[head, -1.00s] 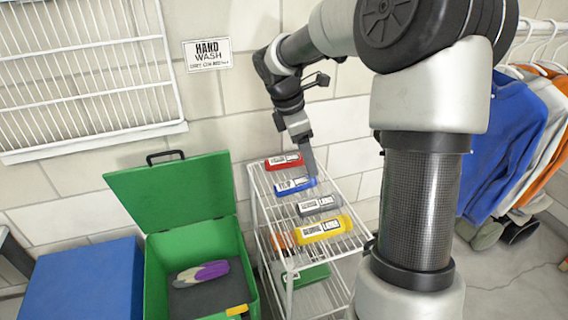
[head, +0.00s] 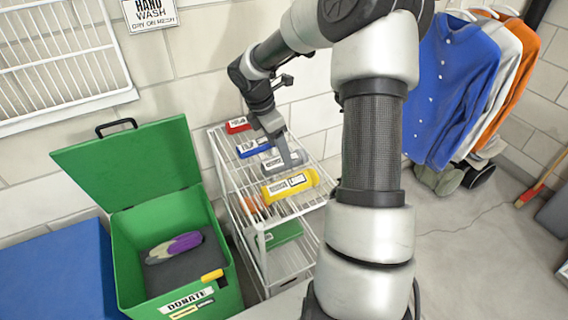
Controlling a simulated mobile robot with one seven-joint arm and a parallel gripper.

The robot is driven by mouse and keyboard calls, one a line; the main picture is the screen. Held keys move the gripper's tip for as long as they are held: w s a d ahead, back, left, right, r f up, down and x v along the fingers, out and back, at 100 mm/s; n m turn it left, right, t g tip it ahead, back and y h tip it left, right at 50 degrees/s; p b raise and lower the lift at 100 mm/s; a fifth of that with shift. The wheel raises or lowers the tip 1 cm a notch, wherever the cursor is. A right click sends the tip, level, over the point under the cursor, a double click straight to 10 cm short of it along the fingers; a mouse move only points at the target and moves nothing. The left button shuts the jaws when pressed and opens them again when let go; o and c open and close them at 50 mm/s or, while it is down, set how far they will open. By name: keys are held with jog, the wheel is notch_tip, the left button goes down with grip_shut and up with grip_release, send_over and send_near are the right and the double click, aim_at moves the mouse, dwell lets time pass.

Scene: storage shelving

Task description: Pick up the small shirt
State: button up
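Shirts hang on hangers at the upper right: a blue shirt (head: 447,90) in front, a white one (head: 503,75) behind it and an orange one (head: 522,72) at the back. I cannot tell which one is the small shirt, as no size label is readable. My gripper (head: 283,150) is far to the left of the shirts, over the wire shelf, close to the grey bottle (head: 291,161). Its fingers are too small and dark to tell open from shut, and I cannot tell whether it touches the bottle.
The white wire shelf (head: 262,222) also bears red (head: 238,125), blue (head: 254,148) and yellow (head: 290,186) bottles. An open green donate box (head: 125,245) holding a purple-grey item stands left, beside a blue box (head: 60,275). Shoes (head: 437,178) lie below the shirts. The floor at right is mostly clear.

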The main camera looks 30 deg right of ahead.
aim_at(275, 160)
jog(key=b+x, duration=0.1)
jog(key=x, duration=0.3)
jog(key=shift+w+d+f, duration=0.1)
jog(key=shift+d+f, duration=0.1)
jog(key=shift+f, duration=0.2)
jog(key=c, duration=1.2)
notch_tip(275, 160, up, 8)
jog(key=shift+r+p, duration=0.15)
jog(key=shift+p, duration=0.95)
jog(key=shift+c, duration=0.2)
jog(key=shift+n, duration=0.4)
jog(key=a+f, duration=0.1)
jog(key=f, duration=0.4)
jog(key=a+f, duration=0.1)
jog(key=f, duration=0.2)
jog(key=shift+a+b, duration=0.3)
jog(key=shift+a, duration=0.05)
